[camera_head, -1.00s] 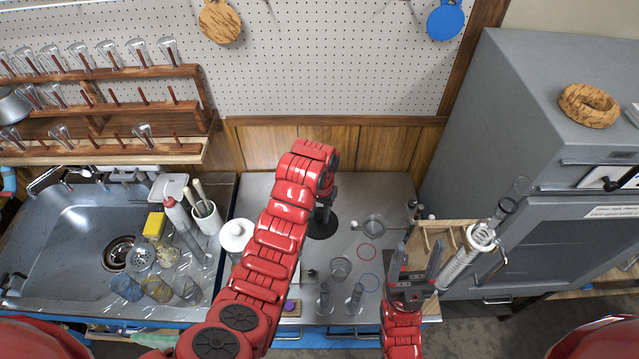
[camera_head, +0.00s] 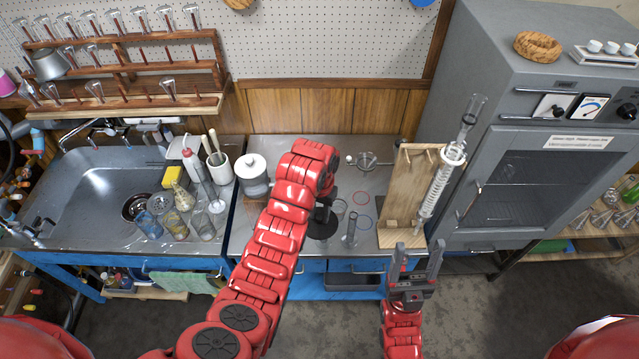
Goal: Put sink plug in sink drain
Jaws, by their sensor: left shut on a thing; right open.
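The sink drain (camera_head: 136,207) is a dark round hole with a metal rim in the floor of the steel sink (camera_head: 88,192), at the left. My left gripper (camera_head: 324,205) is shut on a black disc, the sink plug (camera_head: 323,225), which hangs beneath it in front of the steel worktop, well to the right of the sink. The red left arm partly hides the gripper and plug. My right gripper (camera_head: 418,262) is open, fingers apart, in front of the counter edge near the wooden stand.
Several glass beakers (camera_head: 178,224) and bottles crowd the sink's right side. A white lidded jar (camera_head: 252,178) stands between sink and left arm. A wooden stand (camera_head: 400,215) with a glass condenser (camera_head: 440,185) is at the worktop's right. Floor in front is clear.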

